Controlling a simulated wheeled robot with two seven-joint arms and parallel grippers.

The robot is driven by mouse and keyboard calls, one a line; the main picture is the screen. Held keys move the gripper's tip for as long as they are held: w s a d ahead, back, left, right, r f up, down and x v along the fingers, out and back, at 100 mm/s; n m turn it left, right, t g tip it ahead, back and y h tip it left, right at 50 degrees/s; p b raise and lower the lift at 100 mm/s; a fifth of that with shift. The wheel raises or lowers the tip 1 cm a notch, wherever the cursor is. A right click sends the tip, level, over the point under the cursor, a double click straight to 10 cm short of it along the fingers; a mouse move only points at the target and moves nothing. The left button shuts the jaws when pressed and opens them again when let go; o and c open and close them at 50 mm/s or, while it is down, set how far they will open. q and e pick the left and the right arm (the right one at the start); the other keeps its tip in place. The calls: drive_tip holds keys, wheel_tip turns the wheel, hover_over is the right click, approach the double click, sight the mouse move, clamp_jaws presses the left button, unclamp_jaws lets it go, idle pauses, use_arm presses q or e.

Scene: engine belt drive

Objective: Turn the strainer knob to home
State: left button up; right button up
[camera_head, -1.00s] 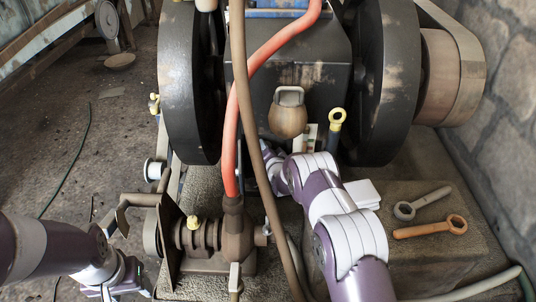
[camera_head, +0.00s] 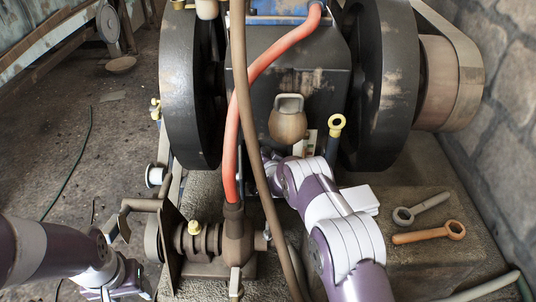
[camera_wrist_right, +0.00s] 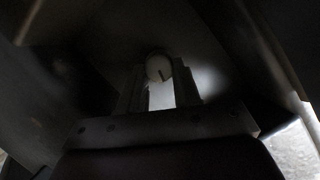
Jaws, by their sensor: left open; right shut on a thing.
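In the right wrist view a small round pale knob (camera_wrist_right: 159,67) with a dark line on its face sits at the fingertips of my right gripper (camera_wrist_right: 160,84). The right gripper is shut on this knob. The view is dark, and I cannot tell which mark the knob's line points to. In the head view my right arm reaches in low at the front of the engine; its gripper and the knob are hidden there. My left gripper (camera_head: 117,288) is open and empty at the lower left, beside the rusty pump.
The rusty pump (camera_head: 238,240) with its crank stands at the lower middle. A red hose (camera_head: 243,95) and a brown hose (camera_head: 254,150) hang in front of the engine. Two black flywheels (camera_head: 192,90) flank it. A grey spanner (camera_head: 421,207) and an orange spanner (camera_head: 430,232) lie on the block at right.

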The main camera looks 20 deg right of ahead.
drive_tip(key=shift+a+r+n+g+h+p, duration=0.15)
drive_tip(key=shift+n+g+h+p, duration=0.25)
drive_tip(key=shift+n+h, duration=0.5)
drive_tip(key=shift+w+n, duration=0.1)
drive_tip(key=shift+n, duration=0.2)
drive_tip(key=o, duration=1.1)
drive_tip(key=shift+c, duration=0.2)
drive_tip(key=p+v, duration=0.4)
drive_tip(key=v, duration=0.3)
drive_tip(key=shift+s+p, duration=0.3)
